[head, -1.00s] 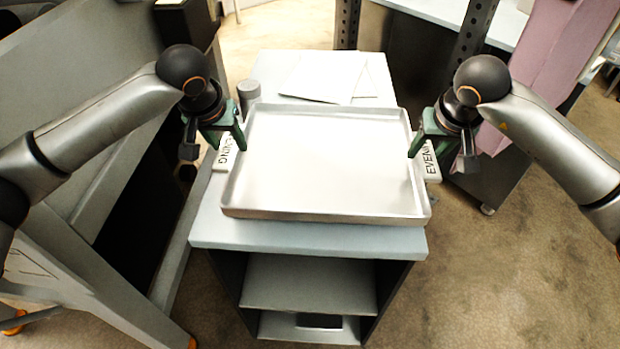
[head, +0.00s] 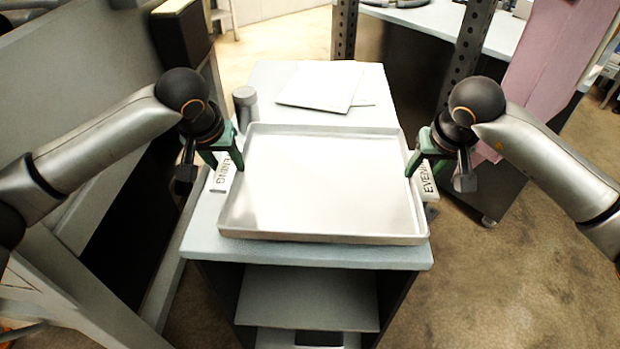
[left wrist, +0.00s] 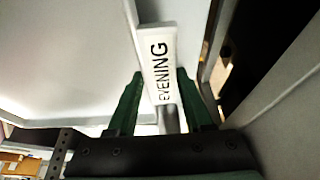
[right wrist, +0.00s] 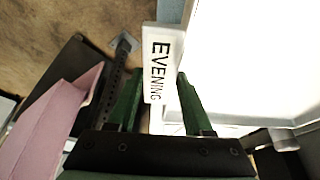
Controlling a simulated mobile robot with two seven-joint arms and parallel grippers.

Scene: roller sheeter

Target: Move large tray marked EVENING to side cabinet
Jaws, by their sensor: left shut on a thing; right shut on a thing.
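The large tray (head: 325,185) is a shallow, empty metal pan. It is level over the top of the side cabinet (head: 215,245); I cannot tell whether it rests there or hovers just above. White EVENING labels sit on its left side (head: 222,172) and right side (head: 422,180). My left gripper (head: 228,162) is shut on the tray's left side, with the label (left wrist: 160,75) between its fingers in the left wrist view. My right gripper (head: 415,165) is shut on the right side, its fingers beside the label (right wrist: 160,65) in the right wrist view.
White sheets (head: 320,85) lie on the cabinet behind the tray. A grey cylinder (head: 245,105) stands at its back left. A large grey machine (head: 80,90) is close on the left. A perforated post (head: 470,45) and pink panel (head: 540,80) stand at the right.

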